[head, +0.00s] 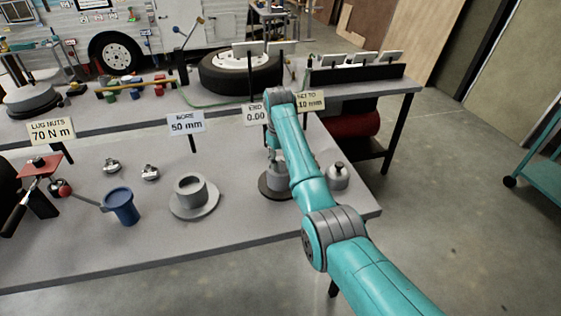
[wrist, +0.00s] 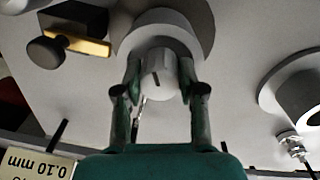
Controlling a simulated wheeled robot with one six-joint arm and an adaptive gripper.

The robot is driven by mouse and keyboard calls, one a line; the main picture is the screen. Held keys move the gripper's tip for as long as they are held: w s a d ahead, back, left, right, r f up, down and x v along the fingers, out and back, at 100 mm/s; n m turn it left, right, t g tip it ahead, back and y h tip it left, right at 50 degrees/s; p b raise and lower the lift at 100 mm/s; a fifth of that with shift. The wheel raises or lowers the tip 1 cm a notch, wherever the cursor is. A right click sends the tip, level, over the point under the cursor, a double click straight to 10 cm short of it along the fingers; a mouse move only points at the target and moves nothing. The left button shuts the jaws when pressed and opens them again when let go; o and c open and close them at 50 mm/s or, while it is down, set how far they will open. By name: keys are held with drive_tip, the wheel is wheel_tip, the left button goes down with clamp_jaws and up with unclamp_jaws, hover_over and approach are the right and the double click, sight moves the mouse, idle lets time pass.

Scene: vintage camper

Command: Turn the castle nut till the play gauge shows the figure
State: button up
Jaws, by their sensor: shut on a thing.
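My gripper (wrist: 160,78) is shut on a pale grey round piece, seemingly the castle nut (wrist: 158,62), with one finger on each side and a dark mark on its face. Behind the nut is a wider grey round hub (wrist: 199,32). In the head view the hub stands on a dark round base (head: 268,193) near the bench's right end. My arm hides much of the hub and the nut there. A card reading "END" and "0.00" (head: 255,114) stands behind, partly covered by my arm. A card beside it reads ".10 mm" (head: 312,100); the wrist view shows "0.10 mm" upside down (wrist: 38,165).
A grey part with a dark knob (head: 338,176) stands right of the hub. A flanged grey ring (head: 194,200), a blue cup (head: 121,207) and small metal fittings (head: 150,173) stand to the left. Cards reading "50 mm" (head: 186,123) and "70 N m" (head: 51,131) stand behind these.

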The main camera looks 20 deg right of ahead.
idle(0.3)
drive_tip(key=o, duration=1.1)
drive_tip(key=shift+o, duration=0.2)
drive_tip(key=shift+r, duration=0.1)
drive_tip(key=shift+a+r, duration=0.1)
drive_tip(key=shift+r, duration=3.55)
